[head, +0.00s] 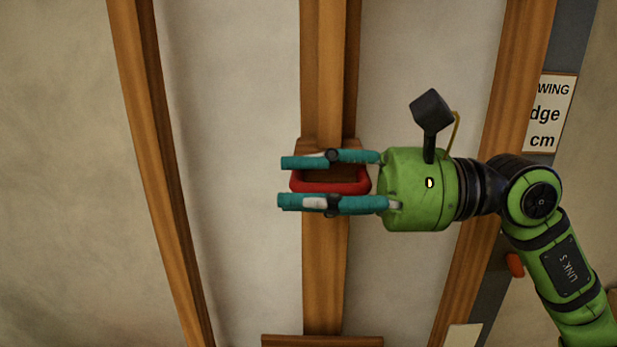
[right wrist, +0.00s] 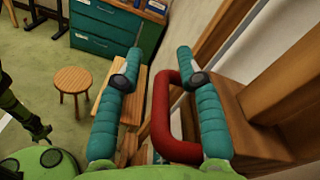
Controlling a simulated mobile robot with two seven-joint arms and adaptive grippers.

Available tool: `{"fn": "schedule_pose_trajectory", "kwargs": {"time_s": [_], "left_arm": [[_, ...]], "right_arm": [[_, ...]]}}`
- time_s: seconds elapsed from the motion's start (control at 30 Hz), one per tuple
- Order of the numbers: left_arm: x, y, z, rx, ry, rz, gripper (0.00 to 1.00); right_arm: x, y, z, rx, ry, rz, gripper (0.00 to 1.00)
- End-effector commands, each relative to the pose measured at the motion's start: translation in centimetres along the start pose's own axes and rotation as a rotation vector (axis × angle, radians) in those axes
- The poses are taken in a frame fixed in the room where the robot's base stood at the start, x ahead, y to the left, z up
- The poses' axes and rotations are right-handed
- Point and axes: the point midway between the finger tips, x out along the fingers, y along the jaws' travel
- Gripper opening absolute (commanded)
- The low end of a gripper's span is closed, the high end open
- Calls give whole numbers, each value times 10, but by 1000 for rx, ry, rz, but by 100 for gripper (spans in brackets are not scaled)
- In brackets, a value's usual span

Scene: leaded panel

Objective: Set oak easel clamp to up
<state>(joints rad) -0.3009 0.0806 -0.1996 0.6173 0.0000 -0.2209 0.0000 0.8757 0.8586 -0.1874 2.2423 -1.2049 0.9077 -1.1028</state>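The oak easel clamp (head: 347,143) is a brown wooden block on the easel's central upright (head: 323,70) in the head view. Its red loop handle (head: 345,188) faces me. My right gripper (head: 283,182) reaches in from the right, with one teal finger above the handle and one below. In the right wrist view the fingers (right wrist: 158,54) are spread, and the red handle (right wrist: 161,115) lies between them, closer to the right finger. A clear gap shows on the left finger's side. The wooden block (right wrist: 240,105) is beyond the right finger. My left gripper is not seen.
Slanting easel legs stand left (head: 160,150) and right (head: 505,90) of the upright. A wooden ledge (head: 322,341) crosses below the clamp. A lettered sign (head: 550,112) is at the right. The right wrist view shows a stool (right wrist: 72,82) and teal drawers (right wrist: 105,30).

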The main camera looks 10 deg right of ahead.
Motion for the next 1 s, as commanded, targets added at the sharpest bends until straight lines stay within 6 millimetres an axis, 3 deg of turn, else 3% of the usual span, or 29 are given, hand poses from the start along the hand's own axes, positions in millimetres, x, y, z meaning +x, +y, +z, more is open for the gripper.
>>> {"fn": "schedule_pose_trajectory", "kwargs": {"time_s": [0.13, 0.2, 0.23, 0.47, 0.63, 1.0], "left_arm": [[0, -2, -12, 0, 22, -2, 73], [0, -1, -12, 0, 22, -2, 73], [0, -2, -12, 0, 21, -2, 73], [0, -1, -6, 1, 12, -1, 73], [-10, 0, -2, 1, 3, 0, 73], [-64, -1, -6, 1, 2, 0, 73]], "right_arm": [[0, 0, 0, 0, 0, 0, 33], [0, 0, 0, 0, 0, 0, 5], [0, 0, 0, 0, 0, 0, 0], [0, -1, 0, 0, 0, 0, 0], [-1, -16, 11, -2, -2, -3, 0], [-1, -98, 69, -7, -6, -10, 0]]}}
